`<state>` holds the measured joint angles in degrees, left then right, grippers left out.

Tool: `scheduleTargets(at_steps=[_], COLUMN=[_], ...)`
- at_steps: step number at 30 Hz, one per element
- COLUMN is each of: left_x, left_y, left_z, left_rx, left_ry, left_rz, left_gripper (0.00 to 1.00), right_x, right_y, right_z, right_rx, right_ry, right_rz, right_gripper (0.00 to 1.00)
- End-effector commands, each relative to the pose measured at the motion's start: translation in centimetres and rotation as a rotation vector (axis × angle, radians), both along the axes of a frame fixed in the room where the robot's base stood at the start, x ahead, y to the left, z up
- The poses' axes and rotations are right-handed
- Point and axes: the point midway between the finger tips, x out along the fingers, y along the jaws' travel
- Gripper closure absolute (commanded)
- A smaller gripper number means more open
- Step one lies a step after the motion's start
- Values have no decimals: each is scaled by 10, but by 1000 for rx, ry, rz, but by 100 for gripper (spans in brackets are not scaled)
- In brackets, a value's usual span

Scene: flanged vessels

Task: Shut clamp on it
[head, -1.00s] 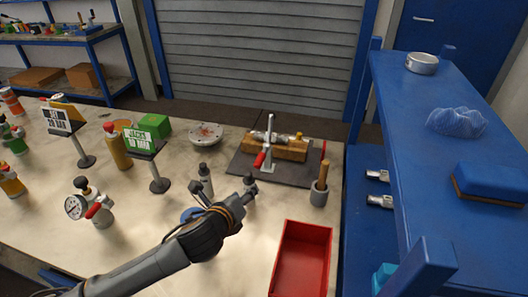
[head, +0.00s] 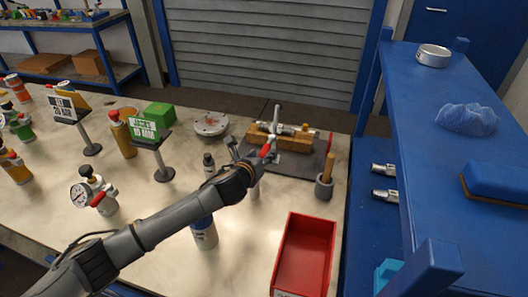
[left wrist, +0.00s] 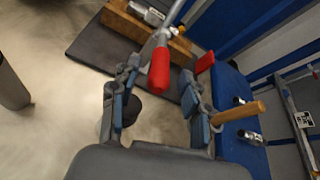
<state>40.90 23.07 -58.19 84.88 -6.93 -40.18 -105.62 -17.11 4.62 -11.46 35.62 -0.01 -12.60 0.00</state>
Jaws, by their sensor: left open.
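The clamp (head: 277,122) stands on a dark plate (head: 297,162) beside a wooden block (head: 294,143). It has a grey upright bar and a red handle grip. In the left wrist view the red grip (left wrist: 159,72) points toward my palm, between the fingertips in the picture. My left gripper (head: 252,147) is open at the plate's near-left edge, and its spread fingers also show in the left wrist view (left wrist: 160,85). I cannot tell whether either finger touches the grip. A metal fitting lies on the wooden block (left wrist: 130,26). My right gripper is out of view.
A blue-white bottle (head: 204,233) and a dark-topped bottle (head: 208,163) stand near my arm. A blue shelf (head: 430,120) bounds the right.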

Motion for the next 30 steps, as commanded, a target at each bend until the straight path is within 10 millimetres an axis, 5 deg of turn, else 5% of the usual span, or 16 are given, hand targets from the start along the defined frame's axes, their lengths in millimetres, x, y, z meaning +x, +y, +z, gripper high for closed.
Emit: scheduleTargets(at_steps=[7,20,27,30], left_x=[23,28,28,28], left_y=[-6,-7,-7,-7], left_z=[-9,-11,-11,-12], left_rx=[0,0,0,0], left_ry=[0,0,0,0], left_rz=[1,0,0,0], left_gripper=[54,54,100,100], right_x=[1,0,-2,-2], right_y=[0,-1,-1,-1], right_z=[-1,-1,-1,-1], right_rx=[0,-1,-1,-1], right_ry=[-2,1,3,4], right_rz=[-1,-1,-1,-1], right_gripper=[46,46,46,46])
